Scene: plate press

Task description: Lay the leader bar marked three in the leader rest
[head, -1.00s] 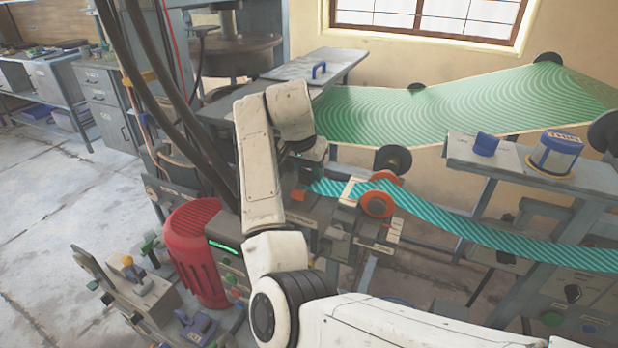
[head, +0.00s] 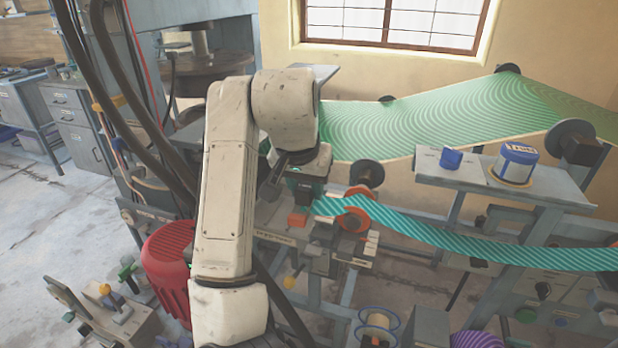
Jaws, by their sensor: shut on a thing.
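My gripper (head: 305,198) is at the far end of my white arm, above the machine bench in the middle of the head view. Its fingers point down and are shut at the left end of the teal striped band (head: 460,240). The leader bar at that band end is almost wholly hidden by the fingers, and I cannot read its mark. An orange block (head: 298,217) is just below and left of the fingertips. An orange roller (head: 358,207) is close on their right, beside the band. I cannot make out the leader rest for certain.
A green patterned web (head: 420,125) on black rollers spans behind. A red motor housing (head: 167,265) stands at lower left. Cables hang left of my arm.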

